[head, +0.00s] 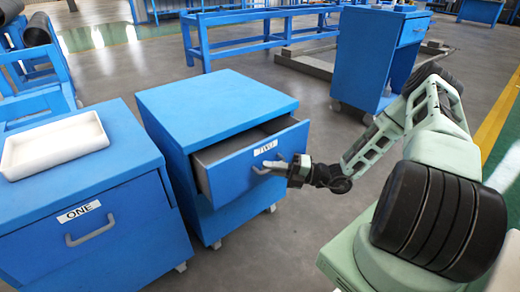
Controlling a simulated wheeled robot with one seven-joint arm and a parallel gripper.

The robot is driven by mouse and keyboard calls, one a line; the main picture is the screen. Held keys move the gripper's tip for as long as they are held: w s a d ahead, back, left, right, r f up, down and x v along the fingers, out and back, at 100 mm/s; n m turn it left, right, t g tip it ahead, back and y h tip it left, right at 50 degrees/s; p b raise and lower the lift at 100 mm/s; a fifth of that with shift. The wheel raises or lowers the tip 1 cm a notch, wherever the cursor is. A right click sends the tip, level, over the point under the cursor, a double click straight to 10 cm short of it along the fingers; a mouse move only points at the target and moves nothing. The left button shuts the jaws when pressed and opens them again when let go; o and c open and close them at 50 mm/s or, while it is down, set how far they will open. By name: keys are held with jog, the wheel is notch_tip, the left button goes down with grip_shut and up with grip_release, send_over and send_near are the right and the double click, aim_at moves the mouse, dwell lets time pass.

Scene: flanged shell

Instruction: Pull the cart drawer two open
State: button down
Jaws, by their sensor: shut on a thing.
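The blue cart (205,105) on casters stands at the middle left. Its drawer (240,172) is pulled part way out, with its grey inside showing. A white label on the drawer front seems to read TWO, though it is small and slanted. My gripper (270,168) is shut on the grey drawer handle (258,170) at the front. The fingertips are small in the view and partly merge with the handle.
A second blue cart labelled ONE (95,235) stands close on the left, with a white tray (55,146) on top. Another blue cabinet (370,60) stands behind my arm. A blue bench frame (260,38) is at the back. Grey floor is clear before the drawer.

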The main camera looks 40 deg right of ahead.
jog(key=s+p, duration=0.5)
jog(key=s, duration=1.4)
jog(key=shift+d+p, duration=0.35)
jog(key=shift+p, duration=0.05)
jog(key=c, duration=1.5)
grip_release()
jog(key=v, duration=1.7)
jog(key=shift+s+d, duration=0.15)
jog(key=shift+s, duration=0.05)
